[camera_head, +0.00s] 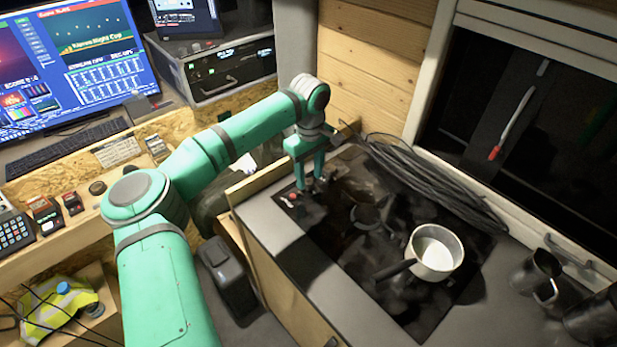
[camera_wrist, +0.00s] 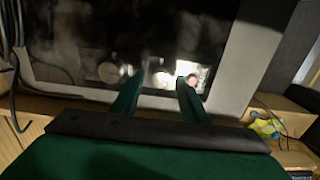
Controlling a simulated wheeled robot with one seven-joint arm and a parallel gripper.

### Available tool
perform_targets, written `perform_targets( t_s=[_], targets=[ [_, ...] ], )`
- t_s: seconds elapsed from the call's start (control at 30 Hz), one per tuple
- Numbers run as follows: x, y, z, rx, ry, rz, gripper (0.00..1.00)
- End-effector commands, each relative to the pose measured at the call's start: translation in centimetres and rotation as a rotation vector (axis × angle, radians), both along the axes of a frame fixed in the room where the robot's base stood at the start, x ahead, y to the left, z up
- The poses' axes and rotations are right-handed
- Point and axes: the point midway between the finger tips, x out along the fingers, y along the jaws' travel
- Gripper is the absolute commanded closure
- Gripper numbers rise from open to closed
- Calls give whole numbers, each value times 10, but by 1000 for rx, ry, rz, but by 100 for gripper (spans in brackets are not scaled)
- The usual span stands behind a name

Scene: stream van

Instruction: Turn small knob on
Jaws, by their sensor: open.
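My gripper (camera_head: 308,184) is open over the left corner of the black cooktop (camera_head: 320,262), fingers pointing down. In the wrist view the two fingertips of my gripper (camera_wrist: 160,80) are apart, with nothing held between them. A small red-and-white knob-like part (camera_head: 291,198) sits at the cooktop's corner beside the fingers; a reddish spot (camera_wrist: 192,80) shows by the right fingertip in the wrist view. A pale round shape (camera_wrist: 108,72) lies left of the fingers. Glare and blur hide which is the small knob, its setting, and any contact.
A white saucepan (camera_head: 437,252) with a black handle stands on the cooktop. Coiled black cables (camera_head: 430,180) lie along its back edge. Dark metal cups (camera_head: 535,272) stand at the right. A wooden panel (camera_head: 262,178) rises beside the counter's left end.

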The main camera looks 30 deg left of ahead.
Motion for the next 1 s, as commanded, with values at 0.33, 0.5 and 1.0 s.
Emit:
perform_targets(
  t_s=[0.33, 0.5, 1.0],
  targets=[
    [-2, 4, -14, 0, 0, 6, 59],
    [-1, 3, -14, 0, 0, 5, 66],
    [-1, 2, -14, -1, 1, 42, 100]
  ],
)
